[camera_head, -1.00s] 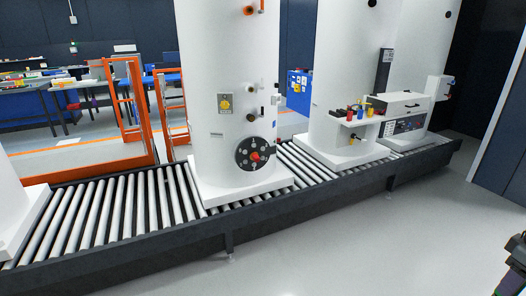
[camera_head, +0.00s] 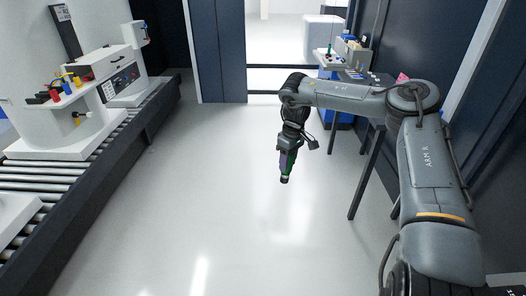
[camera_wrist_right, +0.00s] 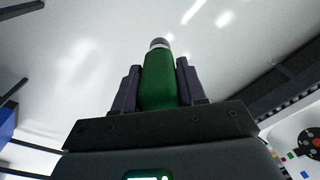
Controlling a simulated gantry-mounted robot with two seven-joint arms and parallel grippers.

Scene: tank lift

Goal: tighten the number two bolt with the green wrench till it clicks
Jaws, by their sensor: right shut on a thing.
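My right gripper (camera_head: 287,160) hangs over the open floor in the head view, pointing down and shut on the green wrench. Only a strip of green and the dark lower end of the green wrench (camera_head: 284,180) show below the jaws there. In the right wrist view the wrench's green body (camera_wrist_right: 158,82) stands between the two dark fingers of the right gripper (camera_wrist_right: 157,88), with a grey tip. A round dark part with a red middle (camera_wrist_right: 310,145) is cut off at that view's right edge; I cannot make out a number two bolt. My left gripper is not in view.
The roller conveyor (camera_head: 98,165) runs along the left with white tanks on it. A white shelf (camera_head: 62,98) there holds small coloured items. A bench (camera_head: 358,76) with bottles stands against the right wall, behind my right arm. The floor (camera_head: 205,190) between is clear.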

